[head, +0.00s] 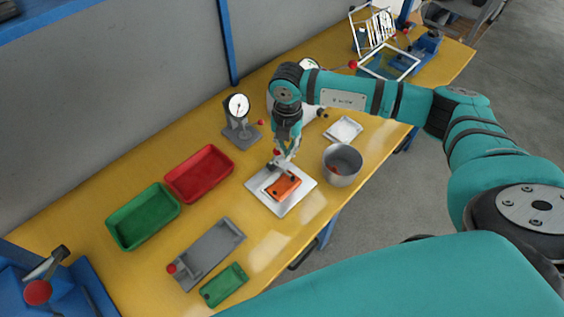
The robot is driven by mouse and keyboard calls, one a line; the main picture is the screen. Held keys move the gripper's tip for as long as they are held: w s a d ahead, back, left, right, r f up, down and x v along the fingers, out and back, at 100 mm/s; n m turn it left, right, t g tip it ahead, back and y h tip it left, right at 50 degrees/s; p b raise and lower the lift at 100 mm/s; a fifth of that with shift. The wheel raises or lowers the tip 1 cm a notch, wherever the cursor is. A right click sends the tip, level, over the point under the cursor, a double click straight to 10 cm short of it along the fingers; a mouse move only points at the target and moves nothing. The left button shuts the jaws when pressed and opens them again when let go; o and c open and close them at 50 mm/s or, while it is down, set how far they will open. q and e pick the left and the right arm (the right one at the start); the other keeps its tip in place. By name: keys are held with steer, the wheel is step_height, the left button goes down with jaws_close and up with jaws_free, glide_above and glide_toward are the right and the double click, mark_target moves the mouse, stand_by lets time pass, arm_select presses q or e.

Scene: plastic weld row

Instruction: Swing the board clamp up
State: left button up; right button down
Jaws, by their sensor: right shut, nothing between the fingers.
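A light metal plate (286,207) lies on the yellow bench with an orange board (285,187) on it. A small dark clamp with a red knob (277,153) stands at the plate's back edge, beside the gripper; its exact angle is hard to tell. My right gripper (287,157) points down over the back of the plate, close to the clamp. Its fingers are shut and hold nothing. I cannot tell whether they touch the clamp. My left gripper is not in view.
A metal pot (342,165) stands just right of the plate, and a dial gauge on a stand (240,120) is behind left. Red (199,173) and green (143,216) trays, a grey fixture (208,254) and a green board (224,286) are to the left. A white square dish (343,130) is behind the pot.

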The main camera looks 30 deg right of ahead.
mark_target(286, 172)
steer(key=shift+f+b, duration=1.6)
steer(key=shift+f, duration=0.35)
steer(key=shift+w+a+r, duration=0.1)
steer(key=shift+w, duration=0.05)
